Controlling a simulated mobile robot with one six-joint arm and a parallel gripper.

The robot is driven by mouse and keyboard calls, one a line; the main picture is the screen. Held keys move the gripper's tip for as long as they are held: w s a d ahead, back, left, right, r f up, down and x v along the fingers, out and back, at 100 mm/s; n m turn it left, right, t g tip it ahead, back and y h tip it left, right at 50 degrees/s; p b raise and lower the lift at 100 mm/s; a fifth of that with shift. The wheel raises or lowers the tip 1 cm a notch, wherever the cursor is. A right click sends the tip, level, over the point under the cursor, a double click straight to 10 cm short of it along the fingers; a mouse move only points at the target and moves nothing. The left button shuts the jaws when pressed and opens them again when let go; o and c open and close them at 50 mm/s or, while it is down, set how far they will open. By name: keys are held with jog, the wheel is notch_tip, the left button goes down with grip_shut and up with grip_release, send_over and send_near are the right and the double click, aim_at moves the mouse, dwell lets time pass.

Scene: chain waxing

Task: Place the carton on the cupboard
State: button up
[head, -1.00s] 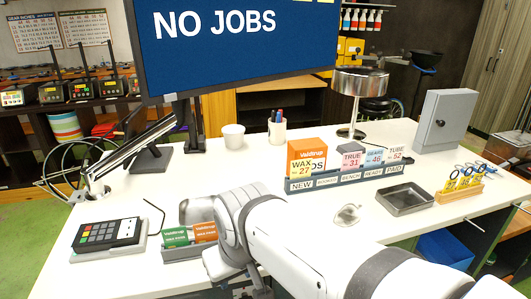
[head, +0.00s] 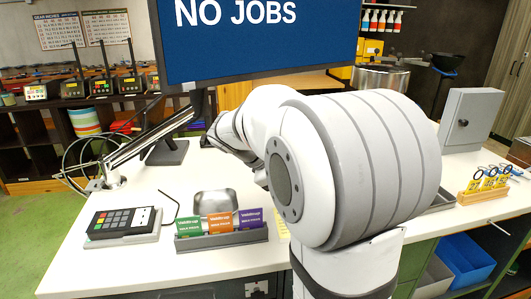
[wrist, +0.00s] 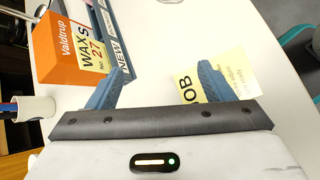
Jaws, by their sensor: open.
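The carton (wrist: 62,45) is an orange Valdtrup box at the upper left of the wrist view, with a pale "WAX 27" card at its face. It stands by the dark rack labelled NEW (wrist: 116,48). In the head view my arm hides it. My gripper (wrist: 160,82) is open, with its two blue fingers apart and no carton between them. The left finger is close to the rack, and the carton lies beyond it to the upper left. A yellow job card (wrist: 222,82) shows at the right finger; I cannot tell whether they touch. A grey metal cabinet (head: 470,120) stands at the right of the table; I cannot tell whether it is the cupboard.
A white cup with pens (wrist: 30,108) is left of the gripper. A card reader (head: 122,224) and a holder with coloured wax packs (head: 222,238) stand at the table's front left. The monitor (head: 260,40) overhangs the back.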

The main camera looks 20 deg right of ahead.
jog(key=shift+w+d+r+n+g+h+b, duration=0.2)
jog(key=shift+w+d+n+g+h, duration=0.35)
jog(key=shift+w+d+n+h, duration=1.2)
jog(key=shift+w+d+r+n+g+h+b, duration=0.15)
jog(key=shift+w+d+g+h, duration=0.6)
jog(key=shift+w+d, duration=2.2)
jog(key=shift+w+d+r+n+g+h+b, duration=0.1)
jog(key=shift+w+d+n+g+h+b, duration=0.15)
jog(key=shift+w+d+n+h, duration=1.25)
jog(key=shift+m, duration=0.5)
jog(key=d, duration=0.3)
jog(key=d+p, duration=0.1)
jog(key=d, duration=0.1)
jog(key=shift+w+d, duration=0.15)
jog(key=shift+w, duration=0.25)
jog(key=c, duration=1.2)
jog(key=shift+c, duration=0.9)
jog(key=shift+r, duration=0.1)
